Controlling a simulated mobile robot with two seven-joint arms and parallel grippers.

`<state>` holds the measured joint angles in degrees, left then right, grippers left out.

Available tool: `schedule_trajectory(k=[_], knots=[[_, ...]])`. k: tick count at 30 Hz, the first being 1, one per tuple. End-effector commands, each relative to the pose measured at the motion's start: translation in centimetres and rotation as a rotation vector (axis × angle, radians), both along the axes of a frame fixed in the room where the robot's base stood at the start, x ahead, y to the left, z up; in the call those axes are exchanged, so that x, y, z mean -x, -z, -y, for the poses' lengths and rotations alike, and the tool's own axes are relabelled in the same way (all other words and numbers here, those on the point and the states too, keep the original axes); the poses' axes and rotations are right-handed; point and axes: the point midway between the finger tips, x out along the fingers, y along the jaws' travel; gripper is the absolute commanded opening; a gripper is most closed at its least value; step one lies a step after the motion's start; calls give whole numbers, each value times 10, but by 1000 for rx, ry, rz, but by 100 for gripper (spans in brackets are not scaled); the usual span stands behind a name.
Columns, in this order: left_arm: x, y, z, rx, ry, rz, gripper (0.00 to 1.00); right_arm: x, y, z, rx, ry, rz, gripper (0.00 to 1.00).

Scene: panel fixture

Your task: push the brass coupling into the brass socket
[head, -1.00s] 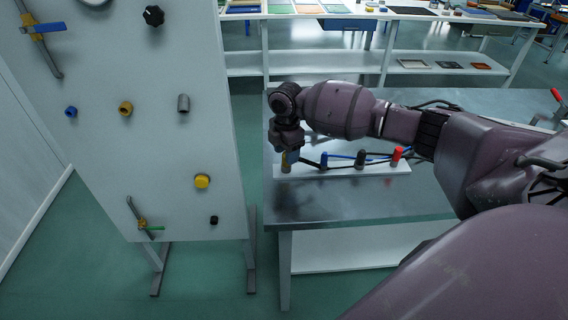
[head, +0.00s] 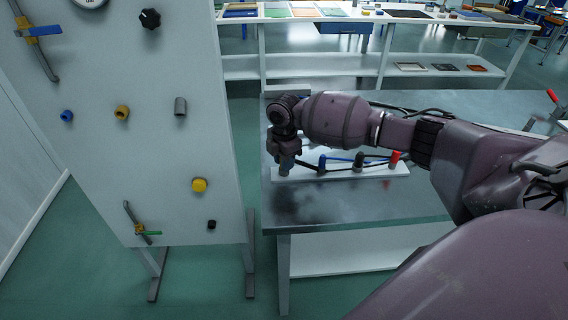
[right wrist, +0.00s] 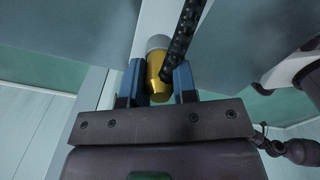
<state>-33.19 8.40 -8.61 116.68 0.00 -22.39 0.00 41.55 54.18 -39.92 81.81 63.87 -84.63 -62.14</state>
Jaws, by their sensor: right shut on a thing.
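The brass coupling (right wrist: 157,78) shows in the right wrist view between the two blue fingers of my right gripper (right wrist: 158,68). The gripper is shut on it. A black ribbed hose (right wrist: 182,38) runs from the coupling's side, and a grey round seat (right wrist: 158,42) is at its far end. In the head view my right gripper (head: 286,166) is low over the left end of the white rack (head: 340,172), and its fingers hide the coupling. The brass socket (head: 122,113) is on the upright panel to the left, well apart from the gripper. My left gripper is not in view.
A blue fitting (head: 67,116) and a grey fitting (head: 180,107) flank the brass socket. A yellow knob (head: 199,185) and a lever valve (head: 140,226) are below. The rack holds blue (head: 322,163), dark (head: 359,160) and red (head: 395,158) couplings with hoses. A gap separates panel and table.

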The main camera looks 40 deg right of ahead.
Motion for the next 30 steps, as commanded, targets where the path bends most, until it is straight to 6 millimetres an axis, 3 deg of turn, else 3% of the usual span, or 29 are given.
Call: schedule_trajectory(k=[3,4,9,30], knots=[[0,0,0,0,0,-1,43,0,0,0,0,0,0,0],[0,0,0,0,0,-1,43,0,0,0,0,0,0,24],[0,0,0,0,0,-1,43,0,0,0,0,0,0,0],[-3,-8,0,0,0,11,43,0,-9,0,0,0,1,0]])
